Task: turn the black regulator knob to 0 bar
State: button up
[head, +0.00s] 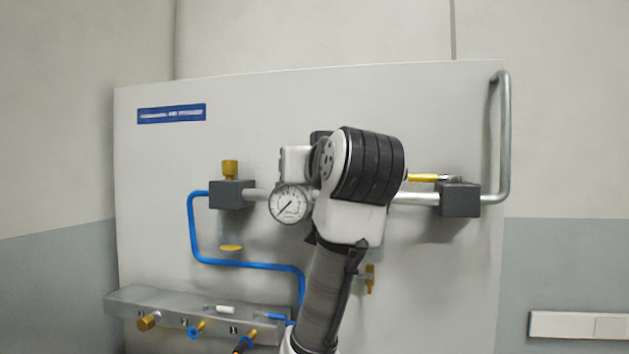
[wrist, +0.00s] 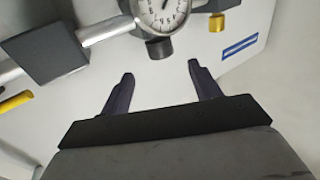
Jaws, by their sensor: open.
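The round white pressure gauge (head: 289,203) sits on the pipe at the middle of the panel, its needle seeming to point to the lower left; the numbers are too small to read. It also shows, partly cut off, at the top of the wrist view (wrist: 160,14). The black regulator knob (wrist: 159,48) is beside the gauge in the wrist view. In the head view I cannot make it out behind my arm. My gripper (wrist: 160,76) is open and empty. Its fingers point toward the knob, which lies beyond the tips and roughly between them, apparently apart from both.
A dark valve block with a brass knob (head: 230,170) stands left of the gauge. Another dark block (head: 460,199) with a yellow lever (head: 424,178) is on the right. A blue hose (head: 240,263) runs to a grey manifold (head: 130,300) with fittings at lower left.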

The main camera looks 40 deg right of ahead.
jog(key=shift+b+v, duration=0.35)
jog(key=shift+v, duration=1.4)
